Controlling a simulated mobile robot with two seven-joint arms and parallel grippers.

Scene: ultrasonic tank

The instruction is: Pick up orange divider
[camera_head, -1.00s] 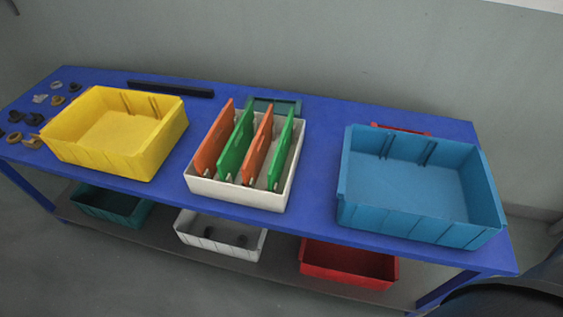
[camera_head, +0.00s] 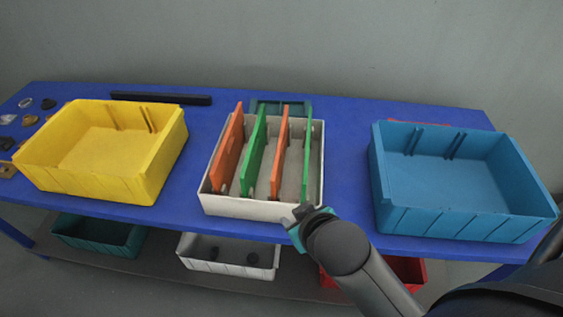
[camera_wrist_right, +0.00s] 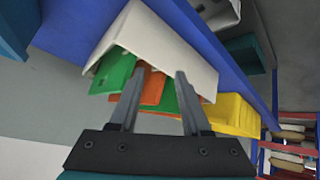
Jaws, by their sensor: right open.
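Two orange dividers stand upright in the white bin (camera_head: 250,208) in the head view: one at its left (camera_head: 228,152) and one right of the middle (camera_head: 280,150). Green dividers alternate with them, one between the two (camera_head: 254,150) and one at the right (camera_head: 307,150). My right gripper (camera_head: 298,214) is at the bin's front right edge, apart from the dividers. In the right wrist view its jaws (camera_wrist_right: 161,74) are open and empty, with an orange divider (camera_wrist_right: 152,88) showing beyond and between them. My left gripper is out of view.
A yellow bin (camera_head: 150,185) stands left and a blue bin (camera_head: 455,225) right on the blue table (camera_head: 345,160). A black bar (camera_head: 160,98) and a teal tray (camera_head: 290,105) lie behind. Bins sit on the lower shelf, including a white one (camera_head: 225,265).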

